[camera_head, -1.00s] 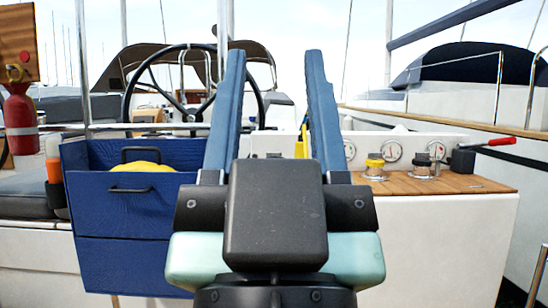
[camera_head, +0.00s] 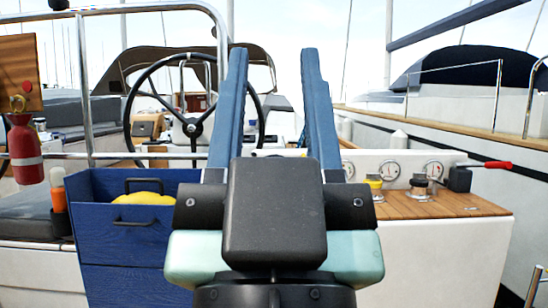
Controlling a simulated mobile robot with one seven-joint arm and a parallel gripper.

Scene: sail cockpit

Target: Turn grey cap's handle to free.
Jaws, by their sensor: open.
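My gripper (camera_head: 274,110) is in the middle of the head view, with two long blue fingers pointing up and away, spread apart and empty. The grey cap (camera_head: 420,181) is a small dark-topped cap on a metal base, on the wooden counter to the right of my gripper. My gripper is well apart from it. The handle on the cap is too small to make out, so its turn position cannot be told. A yellow cap (camera_head: 374,182) of similar form stands just left of the grey one.
A black box with a red-handled lever (camera_head: 487,166) is right of the caps. Round gauges (camera_head: 433,169) line the white panel behind the wooden counter (camera_head: 455,206). A blue bin (camera_head: 132,236) holding something yellow is at left, near a red extinguisher (camera_head: 25,150). A steering wheel (camera_head: 160,98) and rails stand behind.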

